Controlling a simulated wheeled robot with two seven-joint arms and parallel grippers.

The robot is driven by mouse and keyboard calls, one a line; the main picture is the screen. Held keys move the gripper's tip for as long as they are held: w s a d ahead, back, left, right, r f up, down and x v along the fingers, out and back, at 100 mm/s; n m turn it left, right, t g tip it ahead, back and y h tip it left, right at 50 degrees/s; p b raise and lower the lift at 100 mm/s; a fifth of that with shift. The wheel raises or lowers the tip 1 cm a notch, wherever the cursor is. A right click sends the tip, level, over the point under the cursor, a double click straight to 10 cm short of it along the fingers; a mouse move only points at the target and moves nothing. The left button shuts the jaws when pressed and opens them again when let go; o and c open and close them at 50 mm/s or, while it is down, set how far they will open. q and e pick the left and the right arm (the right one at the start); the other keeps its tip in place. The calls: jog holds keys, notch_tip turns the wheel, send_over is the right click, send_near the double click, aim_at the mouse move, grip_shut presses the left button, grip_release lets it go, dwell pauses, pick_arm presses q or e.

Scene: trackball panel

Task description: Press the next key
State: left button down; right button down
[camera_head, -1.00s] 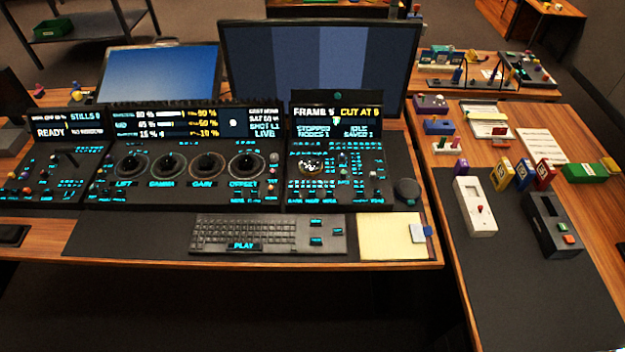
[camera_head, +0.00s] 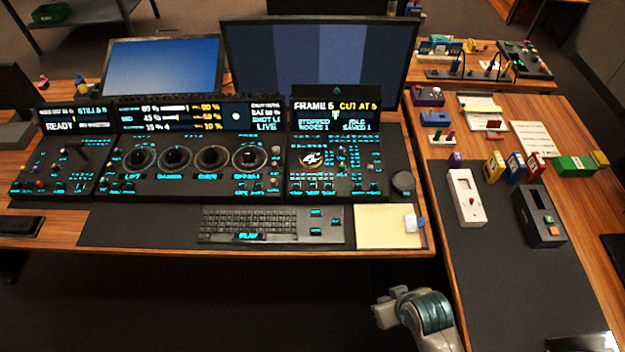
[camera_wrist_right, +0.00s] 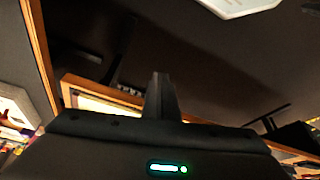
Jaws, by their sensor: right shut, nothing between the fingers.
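The control panel (camera_head: 345,188) stands at the right end of the console, with a ball (camera_head: 311,159), several small lit keys and a display (camera_head: 335,112) reading FRAME and CUT AT 5. Its key labels are too small to read, so I cannot tell which one is the next key. My right gripper shows in the right wrist view (camera_wrist_right: 160,85), its fingers shut and empty, over dark floor near a wooden edge. In the head view, part of my right arm shows at the bottom, in front of the desk and apart from the panel. My left gripper is not in view.
A keyboard (camera_head: 262,226) with a lit PLAY key lies before the console, beside a yellow pad (camera_head: 385,228). A black knob (camera_head: 402,182) stands right of the panel. The side table holds a white box (camera_head: 466,196) and a black box (camera_head: 540,216).

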jog(key=w+a+r+n+t+y, duration=0.1)
jog(key=w+a+r+n+y, duration=0.15)
jog(key=w+a+r, duration=0.45)
notch_tip(320, 180, up, 7)
jog(key=n+t+y+p, duration=0.1)
jog(key=n+t+y, duration=0.15)
jog(key=n, duration=0.85)
send_over(315, 186)
jog(key=shift+g, duration=0.35)
jog(key=shift+f, duration=0.15)
notch_tip(315, 186, down, 6)
jog(key=b, duration=0.6)
jog(key=shift+s+f, duration=0.1)
jog(key=shift+f, duration=0.05)
jog(key=shift+f+b, duration=0.65)
jog(key=shift+f, duration=0.5)
jog(key=shift+f, duration=0.1)
jog(key=shift+f, duration=0.3)
